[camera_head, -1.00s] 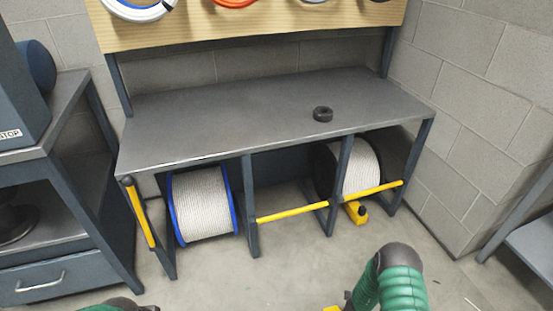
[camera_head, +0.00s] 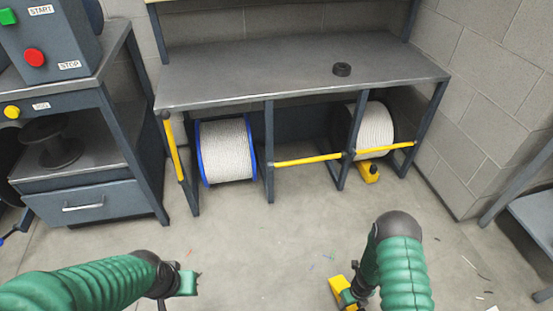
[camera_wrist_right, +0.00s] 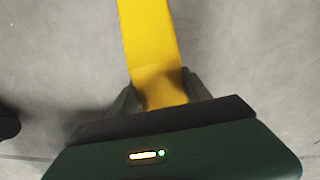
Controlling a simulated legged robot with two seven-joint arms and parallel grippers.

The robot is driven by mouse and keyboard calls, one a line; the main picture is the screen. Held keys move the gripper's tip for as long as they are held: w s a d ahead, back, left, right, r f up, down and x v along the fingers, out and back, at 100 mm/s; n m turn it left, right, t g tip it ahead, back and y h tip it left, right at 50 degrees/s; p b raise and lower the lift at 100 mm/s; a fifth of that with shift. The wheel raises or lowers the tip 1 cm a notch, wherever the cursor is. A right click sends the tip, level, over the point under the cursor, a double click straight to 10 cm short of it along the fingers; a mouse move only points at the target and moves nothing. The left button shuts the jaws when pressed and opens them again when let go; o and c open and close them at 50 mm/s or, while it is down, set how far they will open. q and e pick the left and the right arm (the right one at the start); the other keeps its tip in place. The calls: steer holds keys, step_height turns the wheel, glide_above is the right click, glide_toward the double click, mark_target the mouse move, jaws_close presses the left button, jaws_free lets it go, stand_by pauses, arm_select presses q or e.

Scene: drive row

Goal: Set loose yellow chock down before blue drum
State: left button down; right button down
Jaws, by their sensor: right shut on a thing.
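The blue drum (camera_head: 200,152), a reel of pale rope with blue flanges, stands in the left bay under the bench. The floor before it is bare. The loose yellow chock (camera_head: 337,289) is held by my right gripper (camera_head: 347,296), well in front of the bench and to the right of the drum. In the right wrist view the chock (camera_wrist_right: 150,40) runs up from between the two dark fingers (camera_wrist_right: 163,92), which are shut on it. My left gripper (camera_head: 186,283) is at the lower left, apart from everything; its fingers are not clear.
A yellow bar (camera_head: 173,146) stands near upright at the left bay; bars (camera_head: 308,160) cross the middle and right bays. Another yellow chock (camera_head: 369,173) sits before the dark-flanged drum (camera_head: 374,131). A drawer cabinet (camera_head: 95,203) stands left. The floor between is mostly clear.

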steer(key=w+r+n, duration=0.1)
steer(key=r+n, duration=0.1)
steer(key=r, duration=0.1)
steer(key=w+a+r+n, duration=0.1)
steer(key=r+n, duration=0.2)
steer(key=w+a+r+n, duration=0.1)
steer(key=r+n, duration=0.2)
steer(key=shift+a+r, duration=0.25)
steer(key=w+a+r+n, duration=0.3)
steer(key=r+n, duration=0.5)
steer(key=r, duration=0.1)
steer(key=w+a+r+n, duration=0.2)
steer(key=w+r+n, duration=0.1)
steer(key=r+n, duration=0.6)
steer(key=w+a+r+n, duration=0.2)
steer(key=a+r+n, duration=0.1)
steer(key=r+n, duration=0.6)
steer(key=s+r+p, duration=0.3)
steer(key=r+p, duration=1.7)
steer(key=p, duration=0.1)
steer(key=s+r+p, duration=0.4)
steer(key=r+p, duration=1.7)
steer(key=p, duration=0.1)
steer(key=shift+s+d+m, duration=0.2)
steer(key=shift+d+m, duration=0.05)
steer(key=shift+m, duration=0.15)
steer(key=shift+f, duration=0.1)
